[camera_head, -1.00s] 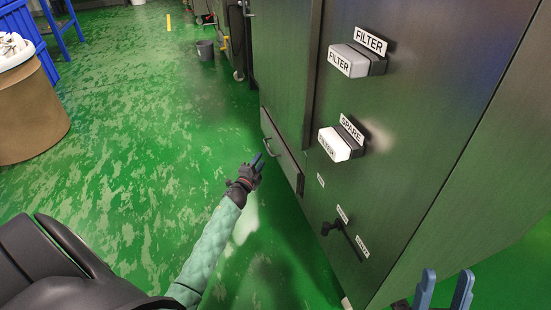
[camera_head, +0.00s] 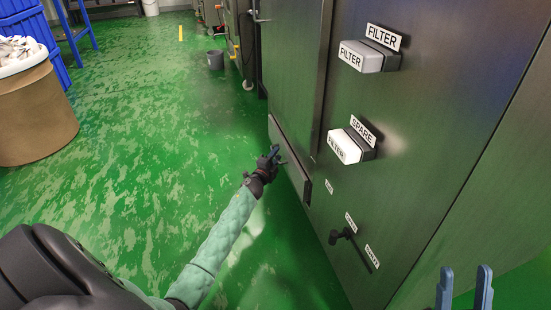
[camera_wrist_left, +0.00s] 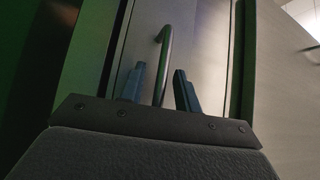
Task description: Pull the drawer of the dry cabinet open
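The dry cabinet (camera_head: 450,110) is a tall metal body on the right in the head view. Its drawer (camera_head: 291,160) is a low panel at the cabinet's lower left. My left gripper (camera_head: 274,153) is at the drawer front and hides the handle in the head view. In the left wrist view the handle (camera_wrist_left: 165,52) is a dark bent bar between the two blue fingers of my left gripper (camera_wrist_left: 160,88). The fingers are apart, with a gap on each side of the bar. My right gripper (camera_head: 464,285) is at the lower right, its fingers apart and empty.
Filter boxes (camera_head: 362,57) and a spare filter box (camera_head: 345,146) stick out from the cabinet front, with a dark lever (camera_head: 345,235) below. The green floor between is clear.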

